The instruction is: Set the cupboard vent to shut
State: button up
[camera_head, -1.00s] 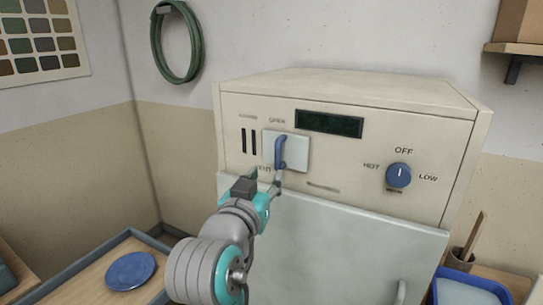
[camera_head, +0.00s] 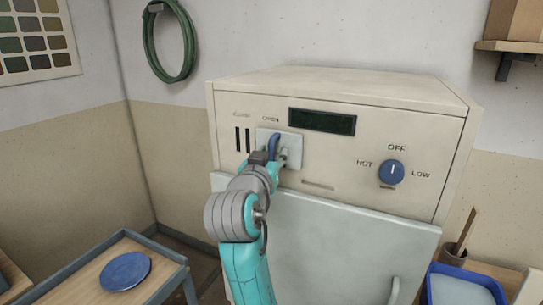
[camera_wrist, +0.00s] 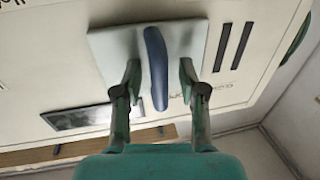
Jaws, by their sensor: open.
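The vent lever (camera_head: 273,146) is a blue handle on a pale square plate (camera_head: 293,141) on the cupboard's front panel. It points up toward the OPEN label (camera_head: 271,119). My gripper (camera_head: 276,157) is in front of the plate and hides the lever's lower part and the label below. In the wrist view, which is upside down, the blue lever (camera_wrist: 156,60) lies between the two fingers of my gripper (camera_wrist: 160,75). The fingers are apart, one on each side, with visible gaps to the lever.
A dark display (camera_head: 321,121) and a blue HOT/OFF/LOW knob (camera_head: 391,172) sit right of the lever. Below is the cupboard door (camera_head: 330,225). A trolley (camera_head: 160,262) with a blue disc (camera_head: 125,271) stands at left, a blue tray (camera_head: 458,291) at lower right.

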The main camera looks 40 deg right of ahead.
grip_shut()
jog(key=shift+w+a, duration=0.5)
jog(key=shift+w, duration=0.8)
jog(key=shift+w+a, duration=0.45)
jog(key=shift+w, duration=0.85)
jog(key=shift+w+a, duration=0.5)
jog(key=shift+w, duration=0.8)
grip_release()
jog(key=shift+w, duration=0.15)
jog(key=shift+a, duration=0.1)
jog(key=v, duration=1.2)
